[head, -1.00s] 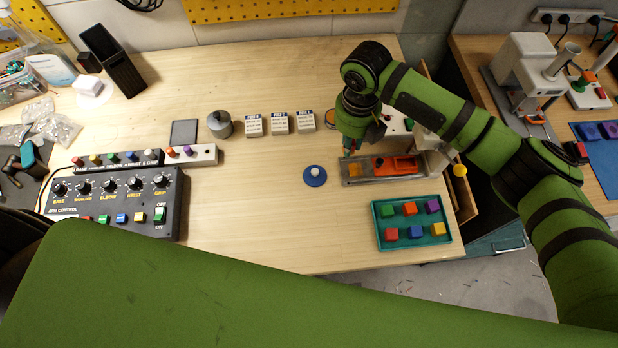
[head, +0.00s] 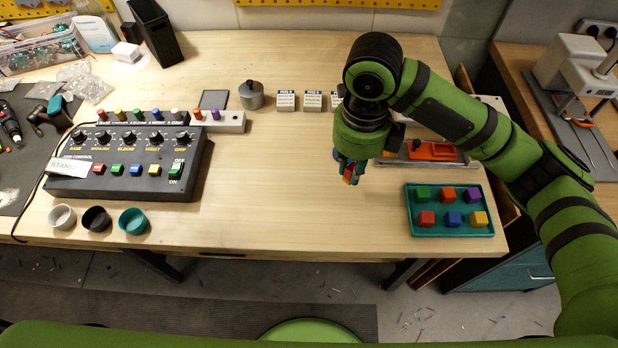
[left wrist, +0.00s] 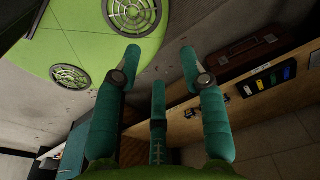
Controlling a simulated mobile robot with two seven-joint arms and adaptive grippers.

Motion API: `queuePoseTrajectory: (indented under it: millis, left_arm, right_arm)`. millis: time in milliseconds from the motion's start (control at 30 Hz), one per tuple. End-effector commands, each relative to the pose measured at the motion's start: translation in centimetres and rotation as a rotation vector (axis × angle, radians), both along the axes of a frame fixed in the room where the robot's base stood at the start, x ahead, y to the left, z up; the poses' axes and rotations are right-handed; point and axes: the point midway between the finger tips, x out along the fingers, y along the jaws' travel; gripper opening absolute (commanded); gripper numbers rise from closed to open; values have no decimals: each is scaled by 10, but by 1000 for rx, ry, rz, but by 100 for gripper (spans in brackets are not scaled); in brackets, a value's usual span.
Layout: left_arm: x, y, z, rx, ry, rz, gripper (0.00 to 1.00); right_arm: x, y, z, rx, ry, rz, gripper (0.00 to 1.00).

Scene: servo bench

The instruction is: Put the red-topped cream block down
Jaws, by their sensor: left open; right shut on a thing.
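My right gripper (head: 349,172) is low over the bench, left of and nearer than the metal fixture (head: 385,160). Its fingers are shut on a small block, the red-topped cream block (head: 348,174). Only a small red patch shows between the fingers; the cream part is hard to make out. I cannot tell whether the block touches the bench. My left gripper (left wrist: 160,58) is open and empty in the left wrist view, away from the bench top, with the floor and a green round base behind it.
A teal tray (head: 408,226) with several coloured blocks stands right of the right gripper. An orange piece (head: 432,151) sits in the fixture. The control box (head: 120,185) and small cups (head: 133,221) are at the left. The wooden top (head: 280,190) between is clear.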

Motion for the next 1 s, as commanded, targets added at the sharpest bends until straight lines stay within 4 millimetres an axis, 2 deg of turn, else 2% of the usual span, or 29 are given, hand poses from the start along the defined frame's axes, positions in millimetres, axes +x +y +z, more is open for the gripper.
queuePoseTrajectory:
  millis: [67,200,400,533,800,1000]
  left_arm:
    - [7,-1,10,-1,-11,0,42]
    - [6,0,18,-1,-8,0,42]
    - [-9,1,21,1,15,0,42]
    - [-16,1,23,3,28,0,42]
    - [-15,1,36,4,26,0,42]
    - [-9,1,35,3,17,0,42]
  right_arm:
    - [9,18,-8,0,6,0,0]
    - [24,45,-27,-1,4,0,0]
    - [37,65,-43,-1,1,-1,0]
    - [39,67,-50,-2,2,-1,0]
    - [38,67,-84,-2,1,-1,0]
    - [39,67,-87,-1,-2,0,0]
